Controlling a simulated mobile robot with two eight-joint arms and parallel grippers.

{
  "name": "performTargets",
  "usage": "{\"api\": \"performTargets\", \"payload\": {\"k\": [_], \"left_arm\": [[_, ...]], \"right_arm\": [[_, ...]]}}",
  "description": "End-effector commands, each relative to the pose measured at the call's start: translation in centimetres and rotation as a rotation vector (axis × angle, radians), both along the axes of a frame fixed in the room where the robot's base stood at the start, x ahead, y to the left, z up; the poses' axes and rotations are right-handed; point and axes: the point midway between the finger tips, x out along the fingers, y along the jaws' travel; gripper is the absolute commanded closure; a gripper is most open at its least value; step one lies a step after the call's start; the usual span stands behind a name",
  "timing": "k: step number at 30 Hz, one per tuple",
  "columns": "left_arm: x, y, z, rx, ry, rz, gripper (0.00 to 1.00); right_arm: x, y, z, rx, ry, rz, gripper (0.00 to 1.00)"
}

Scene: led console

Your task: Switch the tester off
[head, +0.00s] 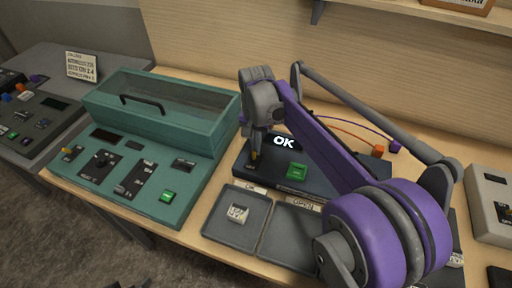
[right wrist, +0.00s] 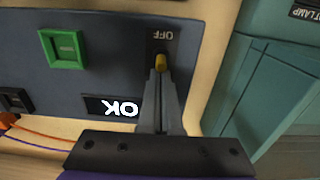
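The tester (head: 325,182) is a dark blue-grey box on the bench, and its lit display (head: 284,142) reads OK. It also fills the upper left of the right wrist view (right wrist: 110,60). A small yellow switch lever (right wrist: 160,62) stands near its edge beside an OFF label (right wrist: 163,36); it also shows in the head view (head: 254,156). My right gripper (right wrist: 159,75) is over the tester with its fingers together, tips at the yellow lever. Whether they touch it is hard to tell. My left gripper is not in view.
A green button (head: 297,171) sits on the tester. A teal lidded console (head: 130,185) stands to the left. Grey trays (head: 232,240) lie in front, one holding a small white part (head: 237,213). Orange and purple cables run behind. A beige box (head: 490,205) stands at right.

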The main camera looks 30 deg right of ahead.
Motion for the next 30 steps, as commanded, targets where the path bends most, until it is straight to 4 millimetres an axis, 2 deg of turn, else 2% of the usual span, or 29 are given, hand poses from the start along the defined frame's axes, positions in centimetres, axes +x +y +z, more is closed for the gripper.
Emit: {"api": "performTargets", "payload": {"k": [14, 30], "left_arm": [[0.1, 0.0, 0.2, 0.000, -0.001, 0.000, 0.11], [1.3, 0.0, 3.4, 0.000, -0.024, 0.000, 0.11]], "right_arm": [[-0.2, 0.2, 0.3, -0.001, -0.001, 0.000, 1.00], [0.2, -0.2, 4.5, 0.000, -0.003, 0.000, 1.00]]}}
